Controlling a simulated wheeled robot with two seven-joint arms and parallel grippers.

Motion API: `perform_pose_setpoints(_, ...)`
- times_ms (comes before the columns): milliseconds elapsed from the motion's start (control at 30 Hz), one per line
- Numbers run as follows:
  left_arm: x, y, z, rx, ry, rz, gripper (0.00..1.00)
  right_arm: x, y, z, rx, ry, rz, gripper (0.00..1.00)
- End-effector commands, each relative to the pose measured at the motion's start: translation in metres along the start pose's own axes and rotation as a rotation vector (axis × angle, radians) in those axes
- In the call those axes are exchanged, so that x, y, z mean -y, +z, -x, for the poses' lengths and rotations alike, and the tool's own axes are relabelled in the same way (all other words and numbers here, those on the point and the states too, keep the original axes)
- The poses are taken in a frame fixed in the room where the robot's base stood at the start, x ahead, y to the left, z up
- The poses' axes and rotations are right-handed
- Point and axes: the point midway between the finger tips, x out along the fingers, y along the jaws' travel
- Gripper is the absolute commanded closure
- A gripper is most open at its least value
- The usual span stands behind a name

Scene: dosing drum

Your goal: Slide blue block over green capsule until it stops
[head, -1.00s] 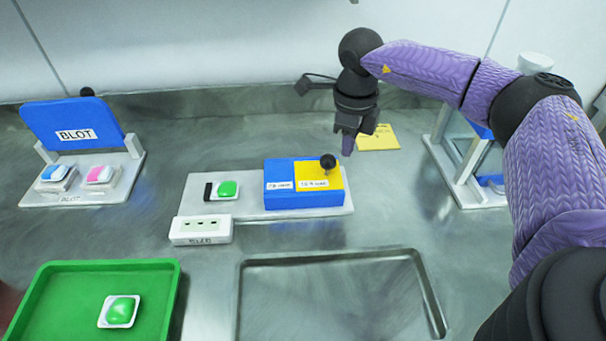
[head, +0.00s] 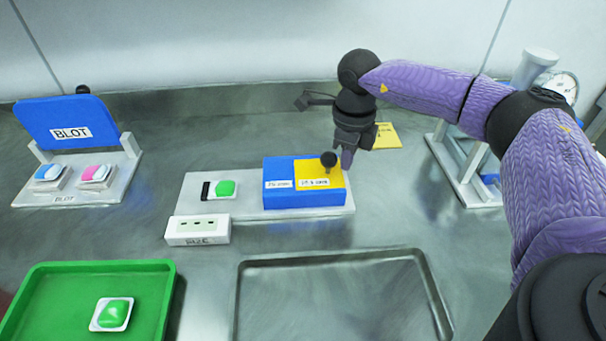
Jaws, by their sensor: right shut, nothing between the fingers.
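The blue block (head: 292,201) sits at the right part of a pale base plate (head: 237,206). It has a yellow top panel (head: 312,171) with a black knob (head: 328,159). The green capsule (head: 225,188) lies in a white holder on the left part of the same plate, apart from the block and uncovered. My right gripper (head: 346,160) is shut and empty, pointing down just right of the knob, by the block's right end. Whether it touches the block I cannot tell. My left gripper is out of view.
A white box labelled SIZE (head: 198,231) stands in front of the plate. A green tray (head: 170,290) with another green capsule (head: 112,314) is at front left, an empty metal tray (head: 340,262) at front centre. The BLOT stand (head: 68,124) is at left, a gauge press (head: 466,170) at right.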

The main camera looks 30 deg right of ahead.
Motion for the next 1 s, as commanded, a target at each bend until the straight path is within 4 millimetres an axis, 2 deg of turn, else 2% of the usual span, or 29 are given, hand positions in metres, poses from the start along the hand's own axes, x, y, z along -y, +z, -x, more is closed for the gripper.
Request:
perform_pose_setpoints(533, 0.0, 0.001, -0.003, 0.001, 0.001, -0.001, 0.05, 0.0, 0.001, -0.005, -0.001, 0.0, 0.0, 1.0)
perform_pose_setpoints(1000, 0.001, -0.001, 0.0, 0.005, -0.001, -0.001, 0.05, -0.011, 0.019, -0.004, -0.001, 0.0, 0.001, 1.0)
